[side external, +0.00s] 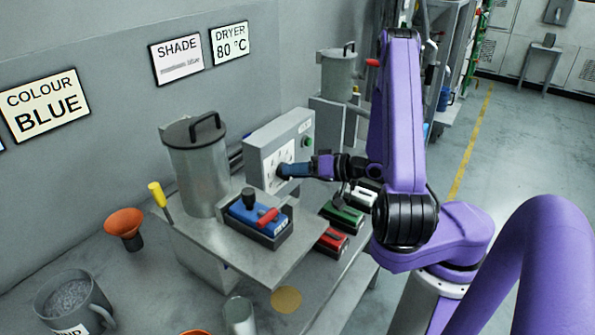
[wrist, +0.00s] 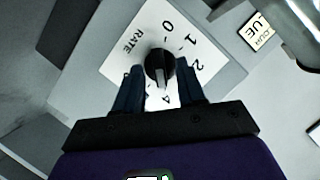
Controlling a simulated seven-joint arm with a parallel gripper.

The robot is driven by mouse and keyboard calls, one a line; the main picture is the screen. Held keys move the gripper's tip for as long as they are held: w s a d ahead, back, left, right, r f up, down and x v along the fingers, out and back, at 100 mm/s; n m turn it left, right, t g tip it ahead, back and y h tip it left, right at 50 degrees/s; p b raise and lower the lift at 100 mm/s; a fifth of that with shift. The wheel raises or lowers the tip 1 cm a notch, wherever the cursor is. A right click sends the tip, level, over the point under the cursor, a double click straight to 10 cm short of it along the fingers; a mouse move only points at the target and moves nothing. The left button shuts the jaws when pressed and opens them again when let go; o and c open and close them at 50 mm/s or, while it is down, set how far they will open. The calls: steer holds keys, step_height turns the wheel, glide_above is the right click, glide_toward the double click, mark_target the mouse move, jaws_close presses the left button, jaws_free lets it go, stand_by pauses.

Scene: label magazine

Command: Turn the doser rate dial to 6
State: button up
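The doser rate dial (wrist: 158,65) is a round black knob with a pale line on it, pointing towards the bottom of the wrist view. It sits on a white plate (wrist: 125,62) marked RATE, with 0, 1, 2 and 4 readable; other numbers are hidden by my fingers or out of clear sight. My gripper (wrist: 160,72) has one dark blue finger on each side of the knob, very close to it. I cannot tell whether the fingers press on it. In the side view my gripper (side external: 284,170) reaches the front of the grey doser box (side external: 272,138) and covers the dial.
A lidded metal hopper (side external: 198,175) stands left of the box. Green (side external: 343,214) and red (side external: 331,242) blocks lie to the right. A wall sign (side external: 45,106) reads COLOUR BLUE.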

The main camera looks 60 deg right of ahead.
jaws_close()
steer(key=shift+d, duration=0.1)
steer(key=shift+f+m+t+y, duration=0.25)
steer(key=shift+m+t+y, duration=0.45)
steer(key=shift+m, duration=1.65)
steer(key=shift+f+m+t+y, duration=0.35)
steer(key=shift+m+t, duration=0.55)
steer(key=shift+m, duration=1.4)
steer(key=shift+f+m+t+y, duration=0.2)
steer(key=shift+m+t+y, duration=0.5)
steer(key=shift+m, duration=1.65)
jaws_free()
